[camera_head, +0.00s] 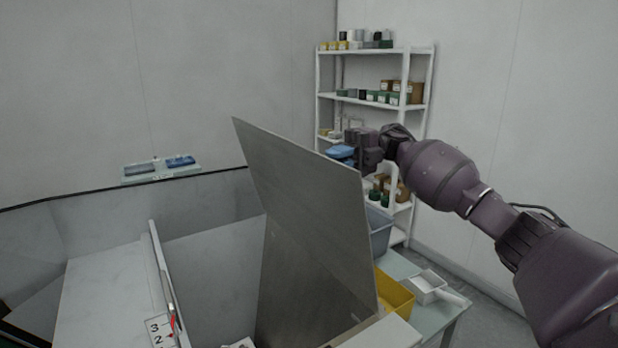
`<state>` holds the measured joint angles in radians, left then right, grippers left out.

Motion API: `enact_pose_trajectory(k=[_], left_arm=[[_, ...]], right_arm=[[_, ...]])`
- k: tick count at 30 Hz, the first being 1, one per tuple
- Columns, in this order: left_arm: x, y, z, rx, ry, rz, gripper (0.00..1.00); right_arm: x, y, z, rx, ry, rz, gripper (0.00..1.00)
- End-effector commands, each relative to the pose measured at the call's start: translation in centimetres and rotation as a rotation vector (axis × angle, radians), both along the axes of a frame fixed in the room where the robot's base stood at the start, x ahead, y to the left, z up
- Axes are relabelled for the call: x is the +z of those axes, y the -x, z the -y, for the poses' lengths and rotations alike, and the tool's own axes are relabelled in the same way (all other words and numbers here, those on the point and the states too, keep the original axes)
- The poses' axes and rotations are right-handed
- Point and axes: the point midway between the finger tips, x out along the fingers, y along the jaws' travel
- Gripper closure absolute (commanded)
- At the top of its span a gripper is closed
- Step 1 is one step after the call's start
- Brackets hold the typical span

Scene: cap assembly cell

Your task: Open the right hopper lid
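The right hopper lid (305,210) is a flat grey metal panel. It stands raised and tilted in the middle of the view, with its lower part in shadow. The hopper (205,262) has pale grey walls, and its interior shows to the left of the lid. My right arm comes in from the right. My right gripper (352,147) is behind the lid's right upper edge, which partly hides it. I cannot tell whether its fingers touch the lid or are open or shut. My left gripper is out of view.
A white shelf rack (374,98) with small boxes stands behind. A yellow bin (396,294) and white tray (428,289) sit on a table at right.

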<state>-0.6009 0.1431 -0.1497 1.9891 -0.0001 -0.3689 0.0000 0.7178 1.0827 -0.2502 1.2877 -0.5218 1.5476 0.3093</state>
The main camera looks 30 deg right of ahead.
Motion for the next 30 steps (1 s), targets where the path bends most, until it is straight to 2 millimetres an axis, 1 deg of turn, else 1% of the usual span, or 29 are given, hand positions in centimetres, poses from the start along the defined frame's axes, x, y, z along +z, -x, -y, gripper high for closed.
enact_pose_trajectory(k=[1, 3, 9, 14, 24, 25, 27, 30], left_arm=[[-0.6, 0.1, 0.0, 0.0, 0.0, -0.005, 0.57], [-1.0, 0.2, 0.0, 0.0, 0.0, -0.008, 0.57], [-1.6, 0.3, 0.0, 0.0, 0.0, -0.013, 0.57], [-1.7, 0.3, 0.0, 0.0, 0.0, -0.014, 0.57], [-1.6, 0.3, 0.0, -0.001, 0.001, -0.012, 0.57], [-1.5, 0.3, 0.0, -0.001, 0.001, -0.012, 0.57], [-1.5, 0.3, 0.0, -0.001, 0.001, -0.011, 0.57], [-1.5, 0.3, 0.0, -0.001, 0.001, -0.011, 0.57]], right_arm=[[-0.3, -0.1, 0.8, -0.002, -0.026, -0.002, 1.0], [-0.2, -0.1, 1.7, -0.001, -0.056, -0.002, 1.0], [-0.1, -0.1, 3.4, 0.001, -0.109, -0.004, 1.0], [0.0, -0.1, 3.8, 0.002, -0.124, -0.004, 1.0], [0.0, -0.1, 3.8, 0.004, -0.126, -0.004, 1.0], [0.0, -0.1, 3.8, 0.004, -0.126, -0.004, 0.86], [0.0, -0.1, 3.8, 0.004, -0.126, -0.004, 0.75], [0.0, -0.1, 3.8, 0.003, -0.125, -0.004, 0.62]])
